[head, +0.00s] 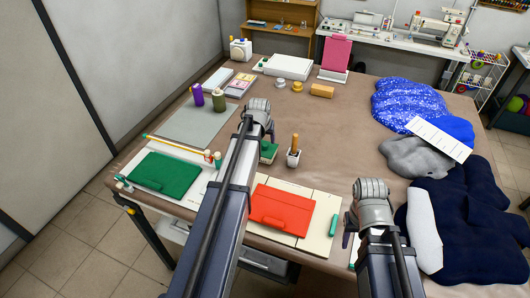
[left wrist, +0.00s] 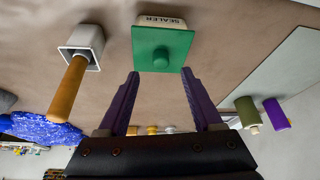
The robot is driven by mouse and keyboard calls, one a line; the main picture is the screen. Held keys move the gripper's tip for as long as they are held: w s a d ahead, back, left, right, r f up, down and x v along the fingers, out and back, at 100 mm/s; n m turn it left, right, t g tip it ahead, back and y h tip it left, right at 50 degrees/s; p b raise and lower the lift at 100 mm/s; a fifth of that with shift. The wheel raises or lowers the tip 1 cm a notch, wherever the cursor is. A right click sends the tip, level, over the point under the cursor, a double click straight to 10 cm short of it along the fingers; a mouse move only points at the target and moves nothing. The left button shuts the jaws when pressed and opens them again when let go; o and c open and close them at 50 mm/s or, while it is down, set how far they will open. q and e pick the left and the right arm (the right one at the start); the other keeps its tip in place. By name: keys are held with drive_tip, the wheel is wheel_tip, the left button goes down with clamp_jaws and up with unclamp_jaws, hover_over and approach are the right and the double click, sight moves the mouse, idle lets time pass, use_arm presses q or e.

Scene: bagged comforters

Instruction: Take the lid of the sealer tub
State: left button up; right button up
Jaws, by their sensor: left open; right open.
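The sealer tub (left wrist: 162,20) is a pale box with the word SEALER on its side, seen in the left wrist view. Its square green lid (left wrist: 163,48) with a round knob sits on it. In the head view the green lid (head: 268,151) shows beside my left arm, partly hidden by it. My left gripper (left wrist: 160,73) is open and empty, its two purple fingers pointing toward the lid, apart from it as far as I can tell. In the head view my left gripper (head: 260,112) is above the table near the tub. My right gripper (head: 368,200) is open and empty at the front right.
A white cup (head: 293,158) with a wooden-handled tool stands just right of the tub. Green (head: 164,177) and red (head: 283,209) folders lie toward the front. Purple (head: 198,95) and olive (head: 219,100) bottles stand at the left. Bagged comforters (head: 466,222) cover the right side.

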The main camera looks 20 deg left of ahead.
sight(265, 145)
drive_tip(key=shift+f, duration=0.1)
use_arm(q)
drive_tip(key=b+x, duration=0.4)
drive_tip(key=x, duration=0.1)
drive_tip(key=shift+f+b, duration=0.1)
drive_tip(key=shift+b, duration=0.3)
use_arm(e)
wheel_tip(265, 145, down, 5)
drive_tip(key=shift+r, duration=0.25)
use_arm(q)
drive_tip(key=shift+s, duration=0.1)
drive_tip(key=shift+c, duration=0.2)
clamp_jaws()
